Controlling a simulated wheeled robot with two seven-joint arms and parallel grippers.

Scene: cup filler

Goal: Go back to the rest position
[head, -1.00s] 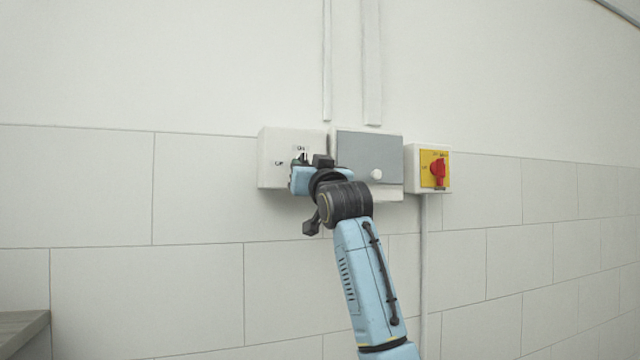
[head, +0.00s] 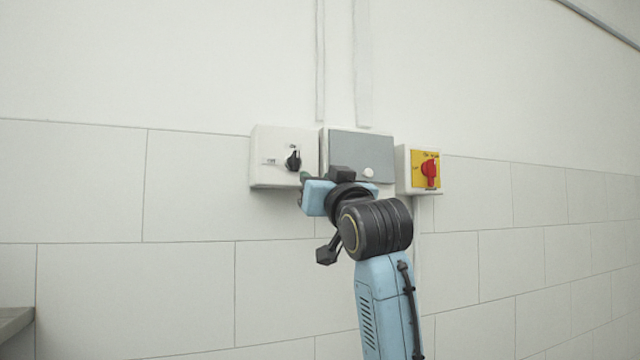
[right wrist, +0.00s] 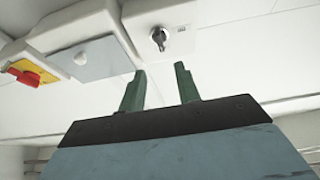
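My right gripper (right wrist: 160,88) shows in the right wrist view with its two green fingers apart and nothing between them. In the head view the right gripper (head: 305,178) is mostly hidden behind its own wrist, just below and right of the black knob (head: 293,160). The knob sits on a white switch box (head: 268,174) on the wall. It also shows in the right wrist view (right wrist: 158,38), beyond the fingertips and apart from them. My left gripper is in neither view.
A grey-fronted box (head: 350,148) with a round white button (head: 367,173) is beside the switch box. Further right is a red rotary switch (head: 429,173) on a yellow plate. A ledge (head: 14,322) shows at lower left. The tiled wall (head: 190,190) is bare elsewhere.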

